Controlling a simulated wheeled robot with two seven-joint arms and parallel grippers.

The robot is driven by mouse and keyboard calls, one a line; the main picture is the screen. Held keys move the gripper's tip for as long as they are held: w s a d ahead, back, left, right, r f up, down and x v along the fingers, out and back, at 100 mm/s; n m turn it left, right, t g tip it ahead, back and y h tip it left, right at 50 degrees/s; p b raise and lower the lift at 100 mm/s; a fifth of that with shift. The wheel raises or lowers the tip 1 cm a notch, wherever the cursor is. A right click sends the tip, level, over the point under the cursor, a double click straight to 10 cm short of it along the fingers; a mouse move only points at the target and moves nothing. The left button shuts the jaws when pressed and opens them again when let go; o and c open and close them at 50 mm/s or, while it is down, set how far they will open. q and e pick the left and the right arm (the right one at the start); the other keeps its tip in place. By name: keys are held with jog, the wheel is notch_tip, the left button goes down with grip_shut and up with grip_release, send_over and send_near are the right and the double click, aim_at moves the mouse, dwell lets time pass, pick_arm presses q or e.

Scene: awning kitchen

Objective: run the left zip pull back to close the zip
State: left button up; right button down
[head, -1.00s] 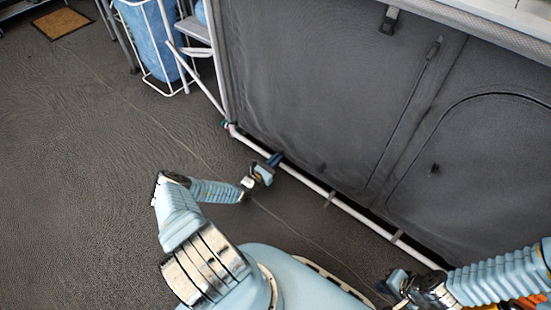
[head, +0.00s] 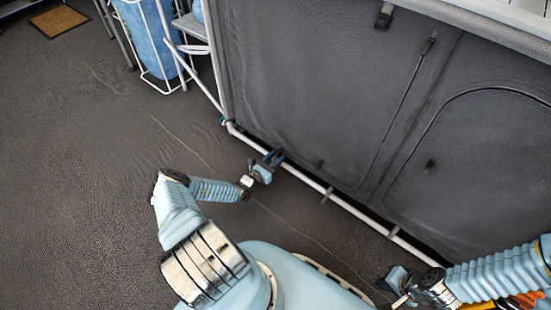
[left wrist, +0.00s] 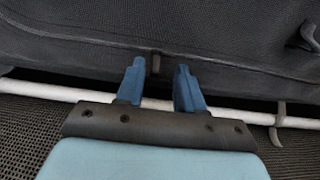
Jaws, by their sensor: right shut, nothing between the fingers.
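My left gripper (head: 275,157) is open at the foot of the dark grey fabric panel (head: 310,80), above the white rail. In the left wrist view its two blue fingers (left wrist: 160,80) stand apart. A small dark tab (left wrist: 155,63), which looks like a zip pull, hangs from the seam between the fingertips; I cannot tell whether they touch it. The gripper hides this spot in the head view. Another dark tab (left wrist: 308,38) lies to its right, and in the head view (head: 319,163). My right gripper (head: 391,283) is shut and empty at the bottom right.
A white rail (head: 312,183) with brackets runs along the panel's foot. Another dark pull (head: 429,46) sits high on the upright zip line. A further tab (head: 430,165) is on the right arched door. A white rack (head: 165,60) stands at the upper left. Open floor (head: 80,180) lies left.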

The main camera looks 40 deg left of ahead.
pick_arm(q)
jog(key=s+a+p, duration=0.1)
jog(key=s+p, duration=0.1)
jog(key=s, duration=1.1)
jog(key=shift+s, duration=0.3)
jog(key=d+r+m+g+h+p, duration=0.1)
jog(key=d+r+m+g+h, duration=0.35)
jog(key=d, duration=0.65)
jog(key=d+r+m+g+h+p, duration=0.1)
jog(key=d+m+g+h, duration=0.5)
jog(key=d, duration=0.5)
jog(key=s+d+r+m+g+y+p, duration=0.4)
jog(key=s+d+m+g, duration=0.3)
jog(key=s+m+g, duration=0.6)
notch_tip(320, 180, up, 9)
jog(key=w+d+m+t+y, duration=0.1)
jog(key=m+t+y, duration=0.3)
jog(key=m, duration=0.5)
jog(key=shift+w+m+t+p, duration=0.4)
jog(key=shift+w+t, duration=0.35)
jog(key=shift+t, duration=0.4)
